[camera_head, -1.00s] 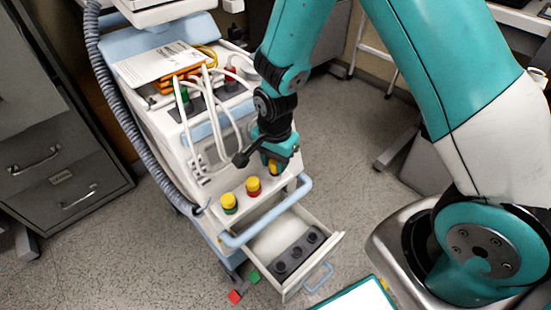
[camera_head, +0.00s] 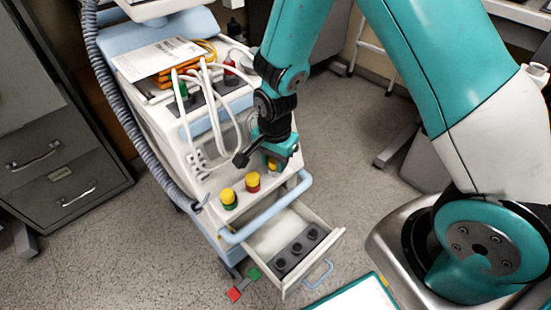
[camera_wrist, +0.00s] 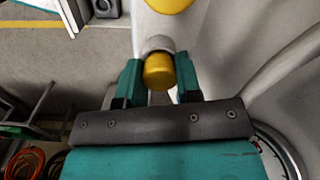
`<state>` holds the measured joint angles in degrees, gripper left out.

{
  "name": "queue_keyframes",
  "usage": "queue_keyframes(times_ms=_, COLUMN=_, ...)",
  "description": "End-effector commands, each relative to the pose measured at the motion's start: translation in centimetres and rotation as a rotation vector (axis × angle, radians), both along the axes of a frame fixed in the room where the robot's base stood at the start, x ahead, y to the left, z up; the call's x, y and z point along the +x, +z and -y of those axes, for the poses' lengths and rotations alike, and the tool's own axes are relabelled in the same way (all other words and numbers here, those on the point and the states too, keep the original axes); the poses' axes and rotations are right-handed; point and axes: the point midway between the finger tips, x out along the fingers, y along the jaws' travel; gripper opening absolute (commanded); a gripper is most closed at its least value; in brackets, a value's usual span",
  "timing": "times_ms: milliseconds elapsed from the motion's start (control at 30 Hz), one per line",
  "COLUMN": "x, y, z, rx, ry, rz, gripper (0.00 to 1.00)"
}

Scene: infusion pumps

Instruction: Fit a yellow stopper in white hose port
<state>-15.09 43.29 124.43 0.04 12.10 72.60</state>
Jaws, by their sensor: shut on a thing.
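My gripper (camera_head: 274,160) is shut on a yellow stopper (camera_wrist: 159,72) at the right end of the cart's front ledge. In the wrist view the stopper sits between the two teal fingers (camera_wrist: 159,80). A pale round piece, seemingly the white hose port (camera_wrist: 158,44), shows right against the stopper's far end. I cannot tell whether the stopper is seated in it. Two more yellow stoppers stand upright on the ledge to the left, one on a green port (camera_head: 229,207) and one on a red port (camera_head: 253,187).
An open drawer (camera_head: 323,247) below the ledge holds a dark block (camera_head: 297,250) with several round holes. A blue rail (camera_head: 265,212) runs along the cart's front.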

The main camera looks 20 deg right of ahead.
Motion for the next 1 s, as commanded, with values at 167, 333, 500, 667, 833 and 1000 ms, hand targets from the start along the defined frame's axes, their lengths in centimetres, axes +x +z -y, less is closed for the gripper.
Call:
queue_keyframes(times_ms=167, x=-0.3, y=-0.8, z=0.0, rx=-0.001, ry=0.0, rz=-0.008, gripper=0.55)
queue_keyframes(times_ms=333, x=-0.5, y=-0.9, z=0.2, rx=-0.005, ry=0.0, rz=-0.013, gripper=0.61)
queue_keyframes(times_ms=500, x=-0.5, y=0.0, z=0.3, rx=-0.006, ry=-0.002, rz=-0.013, gripper=0.61)
queue_keyframes(times_ms=667, x=-0.3, y=3.2, z=0.1, rx=-0.002, ry=0.0, rz=-0.003, gripper=0.61)
queue_keyframes(times_ms=833, x=-0.1, y=7.9, z=-0.1, rx=0.003, ry=0.001, rz=0.008, gripper=0.61)
queue_keyframes(times_ms=1000, x=0.0, y=12.3, z=-0.1, rx=0.006, ry=0.001, rz=0.014, gripper=0.61)
